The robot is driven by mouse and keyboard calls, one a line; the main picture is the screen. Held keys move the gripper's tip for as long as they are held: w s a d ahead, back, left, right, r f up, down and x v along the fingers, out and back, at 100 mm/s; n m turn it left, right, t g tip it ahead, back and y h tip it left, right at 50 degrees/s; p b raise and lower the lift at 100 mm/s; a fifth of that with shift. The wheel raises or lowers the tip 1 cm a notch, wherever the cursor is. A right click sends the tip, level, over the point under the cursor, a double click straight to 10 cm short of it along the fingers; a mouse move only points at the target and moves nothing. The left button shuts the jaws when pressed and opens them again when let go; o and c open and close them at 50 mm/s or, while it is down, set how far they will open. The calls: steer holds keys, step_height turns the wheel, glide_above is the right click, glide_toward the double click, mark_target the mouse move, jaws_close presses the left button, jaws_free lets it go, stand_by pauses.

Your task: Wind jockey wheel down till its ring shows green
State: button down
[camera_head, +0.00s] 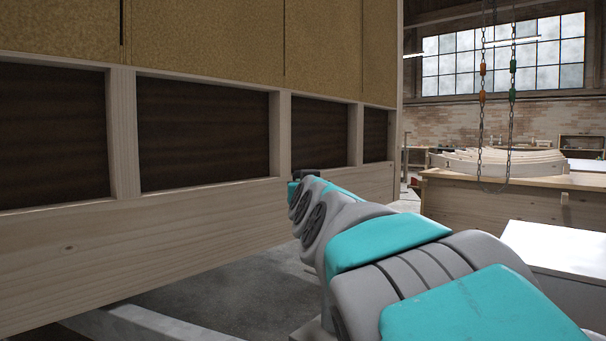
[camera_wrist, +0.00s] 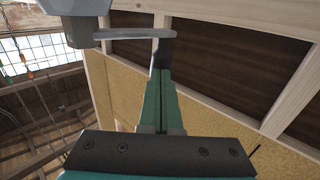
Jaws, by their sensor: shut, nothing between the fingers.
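In the wrist view my gripper (camera_wrist: 161,72) points away from the camera, its two green fingers close together and shut. Just beyond the fingertips is a dark upright grip (camera_wrist: 163,50), seemingly the end of a crank. A flat grey crank arm (camera_wrist: 134,33) runs from it to a grey housing (camera_wrist: 76,6) at the top left, which looks like the top of the jockey wheel. I cannot tell whether the fingers touch the grip. No coloured ring shows in either view. In the head view my own arm hides the gripper and the jockey wheel.
A wooden-framed hut wall (camera_head: 205,215) with dark panels stands close along the left. A pale trailer beam (camera_head: 140,325) lies below it. A workbench (camera_head: 500,200), hanging chains (camera_head: 482,100) and a white-topped box (camera_head: 560,246) are at the right.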

steer(key=shift+w+a+m+h+p, duration=0.1)
steer(key=shift+w+m+h+p, duration=0.35)
steer(key=shift+h+p, duration=0.4)
